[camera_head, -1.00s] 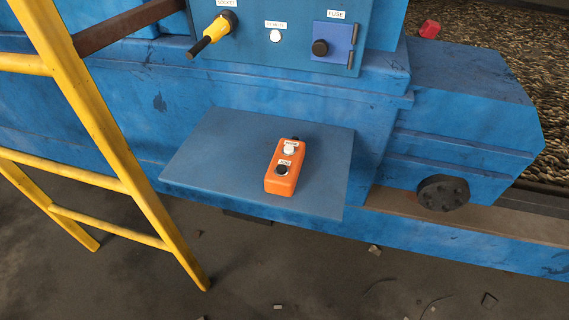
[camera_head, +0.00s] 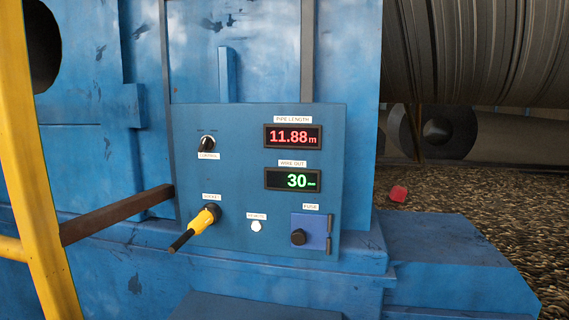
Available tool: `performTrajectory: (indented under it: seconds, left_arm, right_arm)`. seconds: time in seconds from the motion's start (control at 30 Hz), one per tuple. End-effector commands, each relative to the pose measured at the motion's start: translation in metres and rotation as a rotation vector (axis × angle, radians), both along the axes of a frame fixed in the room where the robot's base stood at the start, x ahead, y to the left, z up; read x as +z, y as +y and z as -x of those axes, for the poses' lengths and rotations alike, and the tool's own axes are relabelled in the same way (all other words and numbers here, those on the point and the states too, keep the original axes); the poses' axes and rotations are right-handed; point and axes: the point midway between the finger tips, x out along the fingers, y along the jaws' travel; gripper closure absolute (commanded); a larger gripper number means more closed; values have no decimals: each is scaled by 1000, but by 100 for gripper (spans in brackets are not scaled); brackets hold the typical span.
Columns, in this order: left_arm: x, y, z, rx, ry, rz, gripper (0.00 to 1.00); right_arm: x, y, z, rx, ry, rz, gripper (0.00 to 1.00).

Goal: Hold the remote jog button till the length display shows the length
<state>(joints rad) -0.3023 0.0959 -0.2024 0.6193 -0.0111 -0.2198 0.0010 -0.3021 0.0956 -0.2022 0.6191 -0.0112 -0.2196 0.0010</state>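The pipe length display (camera_head: 293,137) is at the upper right of the blue control panel (camera_head: 230,165) and shows 11.88 m in red. The second display (camera_head: 293,180), labelled like "wire out", shows 30 in green. The orange remote with its buttons is outside the current view. A white round button or lamp (camera_head: 256,226), with a small label like "remote", sits low on the panel. Neither of my grippers is in view.
A yellow plug (camera_head: 205,220) with a black end sticks out of the socket. A control knob (camera_head: 207,143) and a fuse box (camera_head: 311,232) are on the panel. A yellow ladder (camera_head: 35,170) and a brown bar (camera_head: 115,215) stand at left. A large ribbed pipe (camera_head: 480,50) spans the upper right.

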Motion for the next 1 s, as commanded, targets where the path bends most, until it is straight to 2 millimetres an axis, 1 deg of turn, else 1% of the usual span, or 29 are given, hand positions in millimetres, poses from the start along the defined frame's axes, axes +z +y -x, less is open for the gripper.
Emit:
performTrajectory:
  seconds: [0.7, 0.77, 0.8, 0.87, 0.9, 0.93, 0.97, 1.0]
  left_arm:
    - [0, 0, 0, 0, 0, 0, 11]
    - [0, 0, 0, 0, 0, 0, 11]
    - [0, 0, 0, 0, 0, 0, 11]
    - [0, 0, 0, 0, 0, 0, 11]
    - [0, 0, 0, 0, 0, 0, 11]
    - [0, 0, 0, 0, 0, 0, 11]
    - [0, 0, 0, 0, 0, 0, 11]
    - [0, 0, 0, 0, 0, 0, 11]
  right_arm:
    - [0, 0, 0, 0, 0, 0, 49]
    - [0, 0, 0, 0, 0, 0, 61]
    - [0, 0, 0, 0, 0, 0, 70]
    - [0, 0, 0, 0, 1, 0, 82]
    - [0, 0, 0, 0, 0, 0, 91]
    - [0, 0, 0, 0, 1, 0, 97]
    - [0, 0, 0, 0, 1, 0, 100]
    - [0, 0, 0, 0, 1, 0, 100]
